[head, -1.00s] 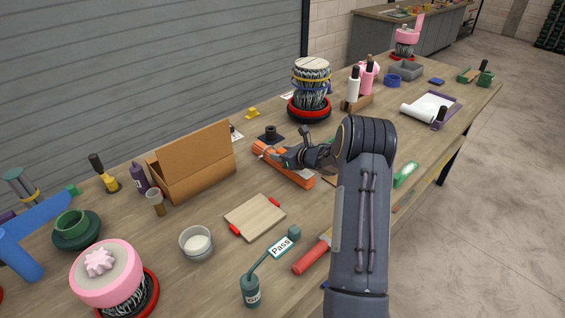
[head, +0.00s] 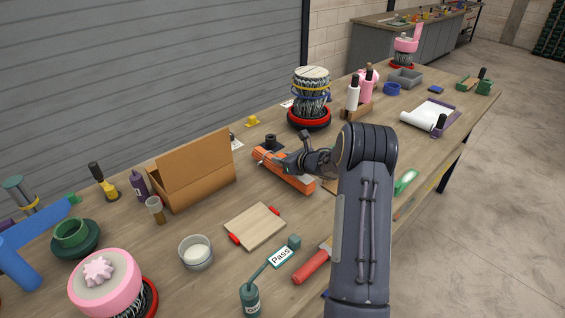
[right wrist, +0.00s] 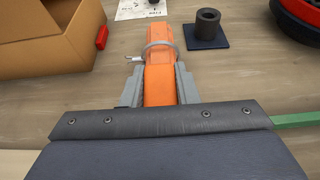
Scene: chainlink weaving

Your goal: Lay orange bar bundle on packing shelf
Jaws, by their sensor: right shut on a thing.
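The orange bar bundle (head: 296,180) lies on the workbench (head: 330,215) near its middle, right of the open cardboard box. A pale band (right wrist: 160,45) wraps it in the right wrist view. My right gripper (right wrist: 158,88) is shut on the orange bar bundle (right wrist: 162,62), with one grey finger on each side. In the head view the right gripper (head: 284,163) is over the bundle, partly hiding it. My left gripper is not in view. I cannot make out a packing shelf in either view.
The cardboard box (head: 195,180) stands left of the bundle. A dark block with a short cylinder (head: 272,142) is just behind it. A wooden board with red ends (head: 255,225) lies in front. A red-based wire-wound stack (head: 310,98) stands behind.

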